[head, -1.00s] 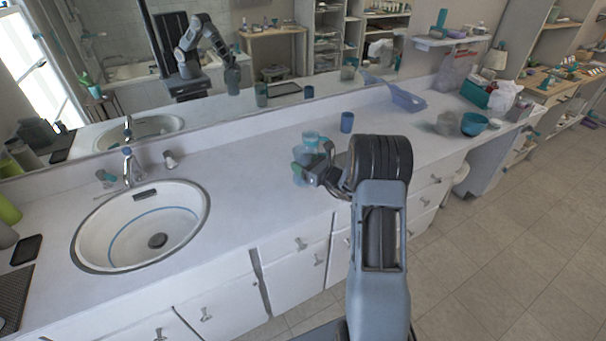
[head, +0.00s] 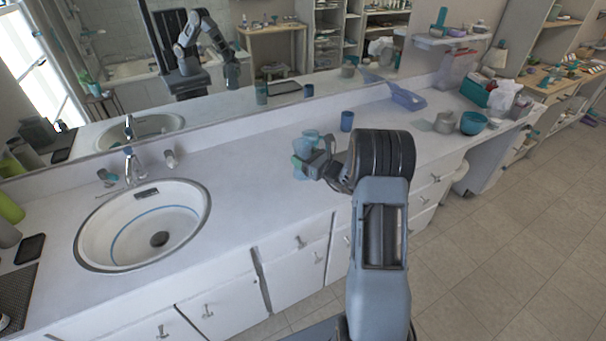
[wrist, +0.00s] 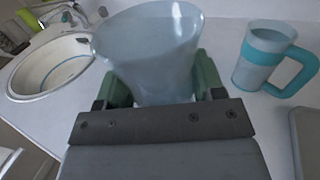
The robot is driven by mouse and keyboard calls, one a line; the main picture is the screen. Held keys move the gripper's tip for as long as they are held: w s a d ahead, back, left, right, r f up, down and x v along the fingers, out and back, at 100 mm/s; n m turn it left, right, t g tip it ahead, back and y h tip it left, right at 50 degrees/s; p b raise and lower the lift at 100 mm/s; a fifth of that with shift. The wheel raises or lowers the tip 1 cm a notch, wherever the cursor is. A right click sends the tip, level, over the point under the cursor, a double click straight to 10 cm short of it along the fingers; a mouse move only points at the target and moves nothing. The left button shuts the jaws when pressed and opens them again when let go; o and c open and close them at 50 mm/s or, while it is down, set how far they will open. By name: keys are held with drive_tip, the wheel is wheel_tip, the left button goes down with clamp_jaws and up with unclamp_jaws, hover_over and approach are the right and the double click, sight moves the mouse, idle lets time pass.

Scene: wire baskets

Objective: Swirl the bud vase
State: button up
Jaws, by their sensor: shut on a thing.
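The bud vase (wrist: 150,48) is pale grey-blue with a wide flared mouth. In the wrist view it stands between the green-tipped fingers of my gripper (wrist: 152,85), which is shut on it. Its lower part is hidden behind the gripper. In the head view my gripper (head: 300,166) is over the counter, right of the sink, and the vase (head: 299,147) shows only in part there. I cannot tell whether its base touches the counter.
A pale mug with teal bands and handle (wrist: 264,58) stands close by, right of the vase in the wrist view. The sink (head: 143,226) is at left. The counter (head: 235,190) between sink and gripper is clear.

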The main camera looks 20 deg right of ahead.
sight(310, 151)
drive_tip(key=shift+r+p, duration=0.75)
drive_tip(key=shift+r, duration=1)
